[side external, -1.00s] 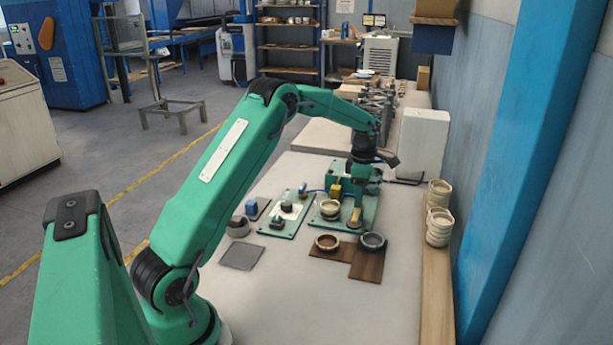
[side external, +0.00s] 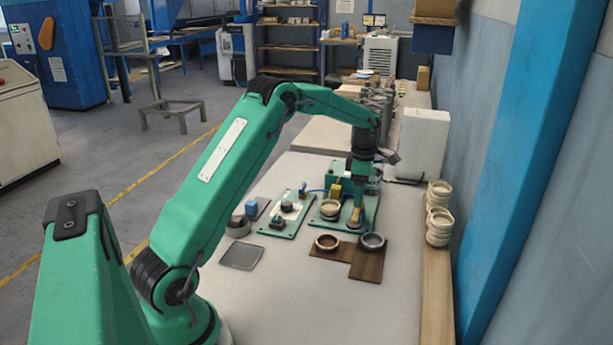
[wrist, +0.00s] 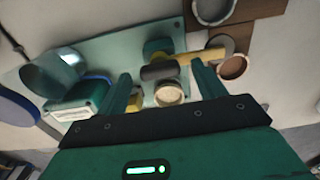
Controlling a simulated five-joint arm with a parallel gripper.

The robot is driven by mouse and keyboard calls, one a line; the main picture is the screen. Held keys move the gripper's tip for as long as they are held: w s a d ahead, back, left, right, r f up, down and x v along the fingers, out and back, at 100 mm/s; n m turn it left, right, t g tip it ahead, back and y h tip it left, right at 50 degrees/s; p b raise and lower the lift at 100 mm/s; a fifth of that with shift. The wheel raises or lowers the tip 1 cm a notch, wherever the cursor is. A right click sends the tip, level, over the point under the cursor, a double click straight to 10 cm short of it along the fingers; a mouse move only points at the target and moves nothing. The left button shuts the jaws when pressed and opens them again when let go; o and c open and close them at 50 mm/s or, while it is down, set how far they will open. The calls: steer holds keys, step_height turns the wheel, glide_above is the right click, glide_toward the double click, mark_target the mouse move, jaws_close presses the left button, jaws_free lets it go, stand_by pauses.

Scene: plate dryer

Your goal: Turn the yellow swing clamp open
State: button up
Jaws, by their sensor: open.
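The yellow swing clamp (side external: 355,217) is on the green plate (side external: 343,226). In the wrist view its yellow bar (wrist: 205,55) runs to the upper right from a dark grey piece (wrist: 160,72). My gripper (wrist: 160,70) is open, pointing down over the plate. Its fingers stand apart on either side of the dark grey piece, and I cannot tell if either finger touches it. In the side view my gripper (side external: 358,203) is right by the clamp and hides part of it. A round cream-topped part (wrist: 169,93) shows between the fingers.
A cream ring (side external: 330,208) sits left of the clamp, near a yellow block (side external: 335,191). Two rings (side external: 327,242) (side external: 373,240) lie on a brown board (side external: 366,266) in front. Stacked cream rings (side external: 439,225) stand right.

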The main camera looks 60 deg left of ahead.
steer(key=shift+r, duration=3.55)
steer(key=shift+d+r, duration=0.1)
steer(key=shift+s+d+r, duration=0.1)
steer(key=shift+r, duration=0.1)
steer(key=s+d+r+m+t, duration=0.3)
steer(key=s+d+r+m, duration=0.9)
steer(key=s+d+m, duration=0.1)
steer(key=s+d+f+m+t, duration=0.1)
steer(key=s+d+f+m, duration=0.1)
steer(key=s+m, duration=0.5)
steer(key=s+d+f+m+t, duration=0.1)
steer(key=s+d+f+m, duration=0.1)
steer(key=s+d+m, duration=0.2)
steer(key=s+m, duration=0.3)
steer(key=s, duration=0.3)
steer(key=shift+s+d+t, duration=0.3)
steer(key=shift+s+d, duration=0.1)
